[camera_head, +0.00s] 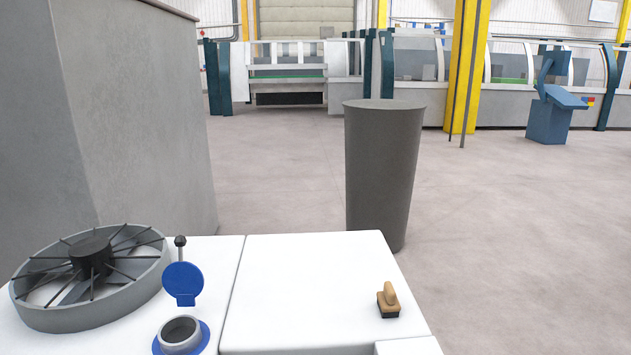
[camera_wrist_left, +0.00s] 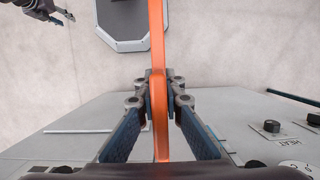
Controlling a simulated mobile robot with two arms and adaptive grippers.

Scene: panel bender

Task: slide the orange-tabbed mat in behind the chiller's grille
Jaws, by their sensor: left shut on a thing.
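My left gripper (camera_wrist_left: 158,92) is shut on a long, thin orange strip (camera_wrist_left: 157,40), which looks like the mat's tab seen edge-on. The strip runs from the top of the left wrist view down between the fingers. Below and beyond the fingers is a grey panel (camera_wrist_left: 75,115) with knobs and the word HEAT, likely the chiller's front. I cannot make out the grille. My right gripper (camera_wrist_left: 58,17) shows small at the top left of that view, its fingers apart and empty. Neither gripper shows in the head view, where the chiller's white top (camera_head: 300,290) fills the bottom.
On the top are a round fan (camera_head: 92,255), a filler neck (camera_head: 181,333) with a raised blue cap (camera_head: 183,280), and a wooden-handled stamp or brush (camera_head: 388,300). A grey bin (camera_head: 383,170) stands behind. A tall grey cabinet (camera_head: 140,120) blocks the left; floor is clear at right.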

